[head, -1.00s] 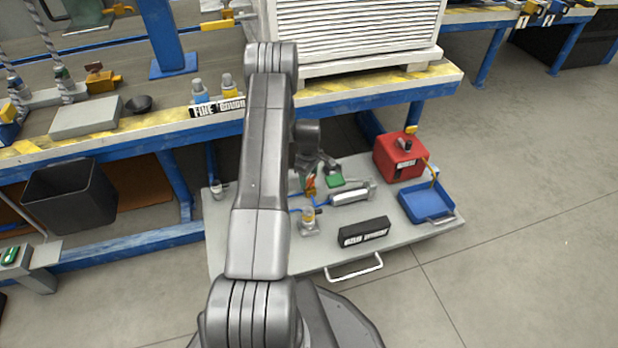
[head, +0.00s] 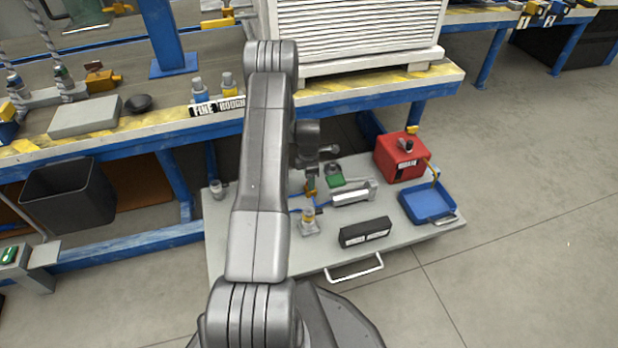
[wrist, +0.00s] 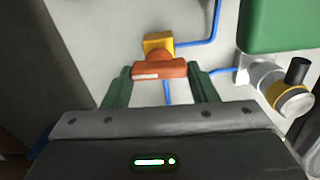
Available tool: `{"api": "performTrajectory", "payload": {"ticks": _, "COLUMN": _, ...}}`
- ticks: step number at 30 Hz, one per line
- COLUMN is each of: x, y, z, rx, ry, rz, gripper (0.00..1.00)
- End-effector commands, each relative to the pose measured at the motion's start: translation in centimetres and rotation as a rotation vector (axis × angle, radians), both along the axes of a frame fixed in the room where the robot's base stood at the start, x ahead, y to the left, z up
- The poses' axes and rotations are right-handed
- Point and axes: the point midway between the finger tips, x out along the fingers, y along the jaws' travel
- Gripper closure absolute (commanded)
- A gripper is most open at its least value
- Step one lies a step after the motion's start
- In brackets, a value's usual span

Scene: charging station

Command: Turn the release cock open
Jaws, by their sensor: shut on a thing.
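The release cock has an orange-red bar handle (wrist: 160,69) with a pale stripe, in front of a yellow body (wrist: 157,42) with blue lines. It stands on the grey panel. In the wrist view my gripper (wrist: 160,78) has its green fingers on either side of the handle, shut on it. The handle lies crosswise in the picture. In the head view my gripper (head: 312,180) is low over the panel, and the cock (head: 310,191) shows only small and partly hidden beneath it.
On the grey panel (head: 345,255) stand a silver cylinder (head: 352,193), a black labelled block (head: 365,232), a small yellow-topped fitting (head: 309,221), a red box (head: 399,157) and a blue tray (head: 421,207). A green block (wrist: 280,25) sits right of the cock. The workbench (head: 150,135) stands behind.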

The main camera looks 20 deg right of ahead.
Motion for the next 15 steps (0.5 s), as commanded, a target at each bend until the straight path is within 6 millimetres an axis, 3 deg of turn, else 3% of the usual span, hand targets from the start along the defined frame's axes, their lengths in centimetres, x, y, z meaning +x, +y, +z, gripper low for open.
{"api": "performTrajectory", "payload": {"ticks": 15, "x": 0.01, "y": 0.04, "z": 0.05, "rx": 0.000, "ry": -0.001, "rz": 0.083, "gripper": 0.70}}
